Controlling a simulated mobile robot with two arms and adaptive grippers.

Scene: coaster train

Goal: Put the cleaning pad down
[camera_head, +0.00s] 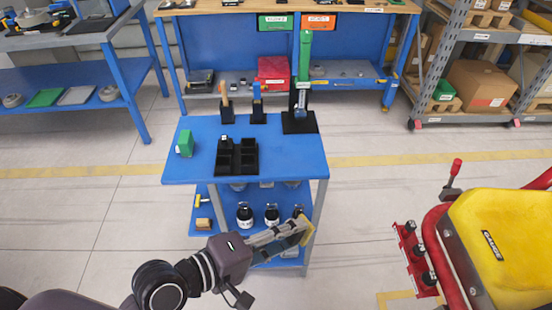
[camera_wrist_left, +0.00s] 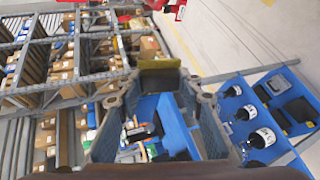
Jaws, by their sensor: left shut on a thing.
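The cleaning pad, a small yellow block (camera_head: 307,227), is at the tips of my left gripper (camera_head: 299,232) in the head view. In the left wrist view the pad (camera_wrist_left: 160,64) looks olive yellow and spans the space between the two fingertips. The left gripper is shut on it. It is held in front of the right front leg of the blue cart (camera_head: 297,165), lower than the cart top. Part of the pad is hidden by the fingers. My right gripper is not in view.
The cart top carries a black compartment tray (camera_head: 237,157), a green block (camera_head: 185,143) and black tool holders at the back. Several dark bottles (camera_head: 245,215) stand on its lower shelf. A yellow coaster car seat (camera_head: 505,240) is at the right. Bare floor lies between.

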